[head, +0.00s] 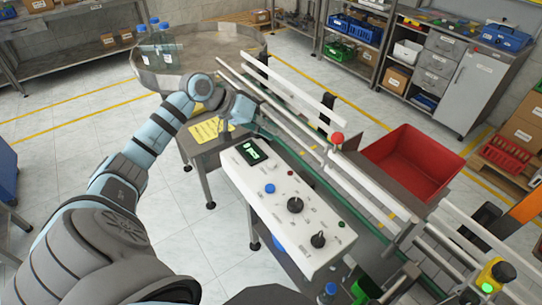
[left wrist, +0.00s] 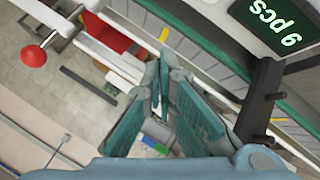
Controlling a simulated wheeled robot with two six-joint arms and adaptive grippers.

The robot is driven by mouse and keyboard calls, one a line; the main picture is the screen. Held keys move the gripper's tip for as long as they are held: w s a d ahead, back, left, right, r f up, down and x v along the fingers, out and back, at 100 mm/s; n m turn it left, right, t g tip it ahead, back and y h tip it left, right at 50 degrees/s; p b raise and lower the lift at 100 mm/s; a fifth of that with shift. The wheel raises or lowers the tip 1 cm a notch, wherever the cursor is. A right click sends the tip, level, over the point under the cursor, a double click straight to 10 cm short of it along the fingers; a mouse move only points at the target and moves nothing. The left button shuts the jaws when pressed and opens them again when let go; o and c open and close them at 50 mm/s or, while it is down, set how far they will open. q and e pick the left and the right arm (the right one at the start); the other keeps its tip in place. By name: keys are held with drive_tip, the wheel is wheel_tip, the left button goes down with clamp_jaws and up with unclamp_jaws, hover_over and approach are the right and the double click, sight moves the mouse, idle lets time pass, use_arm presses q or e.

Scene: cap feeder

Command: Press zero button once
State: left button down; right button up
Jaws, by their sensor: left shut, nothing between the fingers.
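The white control panel (head: 262,210) stands below the centre of the head view, with a display (head: 252,152) at its far end. A blue button (head: 270,188), a small red one (head: 290,173) and black knobs (head: 295,205) sit on its top. The labels are too small to read, so I cannot tell which is the zero button. My left gripper (head: 262,130) is above the conveyor near the display end, apart from the buttons. In the left wrist view its teal fingers (left wrist: 160,82) are shut and empty, and the display (left wrist: 276,22) reads "9 pcs". My right gripper is not in view.
Conveyor rails (head: 330,160) run along the panel's far side. A red bin (head: 412,160) stands beyond. A round feeder table with bottles (head: 205,60) is behind my left arm.

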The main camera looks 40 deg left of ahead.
sight(270, 161)
use_arm(q)
drive_tip(key=f+b, duration=0.1)
drive_tip(key=f, duration=0.1)
drive_tip(key=w+f+b, duration=0.1)
drive_tip(key=f+b, duration=0.1)
drive_tip(key=shift+w, duration=0.2)
drive_tip(key=f+b, duration=0.1)
drive_tip(key=b, duration=0.1)
drive_tip(key=f+b, duration=0.1)
drive_tip(key=b, duration=0.1)
drive_tip(key=shift+s+f, duration=0.25)
drive_tip(key=shift+s, duration=0.1)
drive_tip(key=shift+f, duration=0.4)
drive_tip(key=shift+w+f+b, duration=0.15)
drive_tip(key=shift+f+b, duration=0.25)
drive_tip(key=shift+f, duration=0.4)
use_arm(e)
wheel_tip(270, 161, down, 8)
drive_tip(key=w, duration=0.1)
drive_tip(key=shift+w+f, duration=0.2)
use_arm(q)
drive_tip(key=shift+f, duration=0.1)
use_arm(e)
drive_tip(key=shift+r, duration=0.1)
use_arm(q)
drive_tip(key=shift+f+p, duration=0.25)
drive_tip(key=shift+p, duration=0.05)
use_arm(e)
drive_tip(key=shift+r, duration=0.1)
